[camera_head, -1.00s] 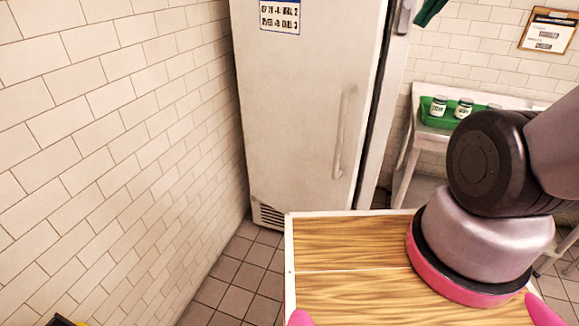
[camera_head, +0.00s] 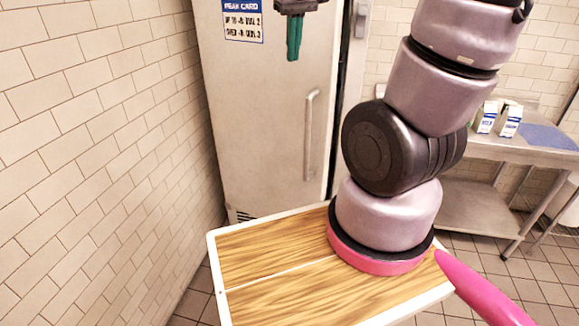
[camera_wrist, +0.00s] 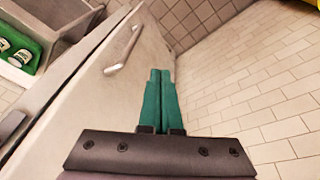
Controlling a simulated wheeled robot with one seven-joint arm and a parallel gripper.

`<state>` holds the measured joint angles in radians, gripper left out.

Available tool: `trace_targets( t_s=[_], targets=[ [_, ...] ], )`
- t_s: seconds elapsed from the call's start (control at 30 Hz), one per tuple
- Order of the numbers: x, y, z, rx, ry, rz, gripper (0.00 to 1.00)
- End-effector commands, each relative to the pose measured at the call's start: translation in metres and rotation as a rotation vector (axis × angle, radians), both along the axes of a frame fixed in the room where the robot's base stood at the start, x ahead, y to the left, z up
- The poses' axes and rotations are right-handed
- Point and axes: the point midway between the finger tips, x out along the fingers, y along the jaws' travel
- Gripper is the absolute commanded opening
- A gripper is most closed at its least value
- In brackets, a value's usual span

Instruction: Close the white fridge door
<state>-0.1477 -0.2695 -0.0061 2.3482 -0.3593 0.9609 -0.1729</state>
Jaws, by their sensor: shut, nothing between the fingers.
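The white fridge door (camera_head: 265,120) stands upright beyond my wooden-topped base, with a label at its top. A dark strip runs down its right edge; I cannot tell whether the door is fully shut. Its vertical handle (camera_head: 311,135) is near that edge. My gripper (camera_head: 292,57) is at the top of the head view, in front of the door, above and left of the handle. Its green fingers are together and empty. In the wrist view the fingers (camera_wrist: 160,73) point along the door (camera_wrist: 95,115), beside the handle (camera_wrist: 125,51). Contact with the door cannot be told.
A tiled wall (camera_head: 100,150) runs close along the left. A metal table (camera_head: 480,150) with cartons (camera_head: 509,121) stands at the right. The wrist view shows a green tray (camera_wrist: 18,50) with jars. Tiled floor is open at lower right.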

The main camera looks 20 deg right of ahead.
Motion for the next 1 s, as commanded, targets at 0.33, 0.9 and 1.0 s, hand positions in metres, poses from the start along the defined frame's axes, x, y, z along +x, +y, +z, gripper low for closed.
trace_targets(
  t_s=[0.33, 0.9, 1.0],
  targets=[
    [0.061, 0.010, -0.093, -0.296, 0.267, 0.397, 0.00],
    [0.118, 0.043, -0.304, -0.748, 0.706, 1.197, 0.00],
    [0.119, 0.046, -0.327, -0.788, 0.747, 1.280, 0.00]
  ],
)
